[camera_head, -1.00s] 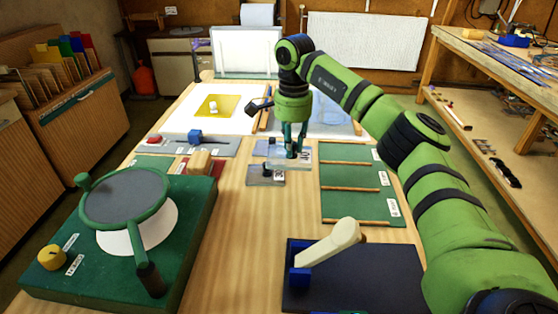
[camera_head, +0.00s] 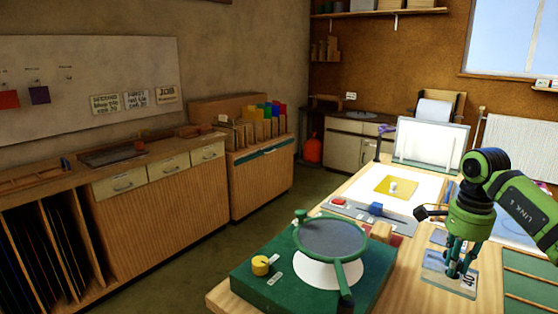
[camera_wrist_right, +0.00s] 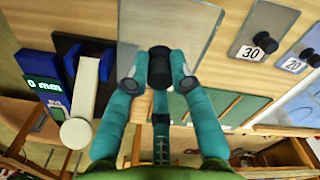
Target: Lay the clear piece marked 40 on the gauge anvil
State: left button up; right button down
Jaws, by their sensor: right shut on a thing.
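My right gripper (camera_head: 457,272) is shut on the black knob (camera_wrist_right: 160,62) of the clear piece marked 40 (camera_head: 436,283). The flat piece shows its label at its right edge in the head view, and spreads as a pale sheet (camera_wrist_right: 170,22) beyond the fingertips in the wrist view. How high it is above the bench is hard to tell. The gauge shows only in the wrist view, left of the gripper: a display (camera_wrist_right: 43,88) reading 0 mm, a cream lever (camera_wrist_right: 84,92) and blue blocks on a dark base. I cannot make out the anvil clearly. My left gripper is not in view.
Clear pieces marked 30 (camera_wrist_right: 258,30) and 20 (camera_wrist_right: 302,50) lie right of the gripper in the wrist view. In the head view, a magnifier on a green base (camera_head: 290,285) stands left of the held piece, and a green slotted board (camera_head: 528,280) lies to its right.

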jog(key=shift+s+a+f+n, duration=0.1)
jog(key=shift+s+a+n, duration=0.3)
jog(key=shift+s+a, duration=0.35)
jog(key=s+a+f+n, duration=0.3)
jog(key=s+a+n, duration=0.2)
jog(key=s+a+f+n, duration=0.3)
jog(key=s+a+n, duration=0.2)
jog(key=a, duration=0.1)
jog(key=s+a+f+n, duration=0.3)
jog(key=s+a+n, duration=0.2)
jog(key=a, duration=0.1)
jog(key=shift+s+f+n, duration=0.1)
jog(key=shift+s+n, duration=0.05)
jog(key=shift+n, duration=0.25)
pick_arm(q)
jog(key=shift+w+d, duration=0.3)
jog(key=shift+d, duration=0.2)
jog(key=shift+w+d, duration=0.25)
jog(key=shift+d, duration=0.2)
